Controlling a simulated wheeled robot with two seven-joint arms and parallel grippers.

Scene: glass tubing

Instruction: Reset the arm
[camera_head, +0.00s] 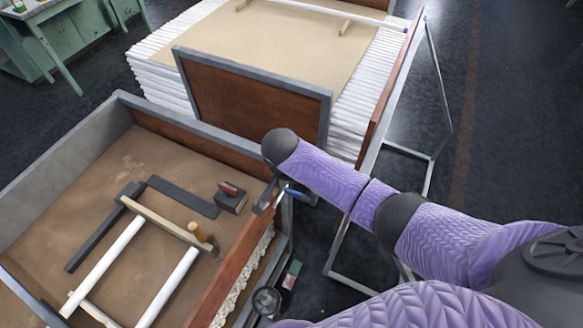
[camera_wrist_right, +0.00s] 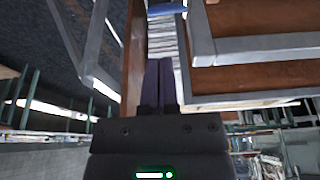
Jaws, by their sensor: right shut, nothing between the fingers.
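My right arm, in purple padding, reaches in from the right in the head view and bends down at its dark wrist. My right gripper (camera_head: 264,207) is over the right edge of the front wooden tray (camera_head: 95,180). In the right wrist view its two dark fingers (camera_wrist_right: 158,80) are together, with nothing between them. Two white tubes (camera_head: 105,262) lie across wooden bars in the tray, apart from the gripper. My left gripper does not show.
Behind the tray stands a brown panel in a grey frame (camera_head: 250,103). Beyond it a board (camera_head: 270,45) lies on stacked white tubes (camera_head: 160,70). A small dark block (camera_head: 232,200) lies near the gripper. A metal frame (camera_head: 437,90) stands right; the floor beyond is clear.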

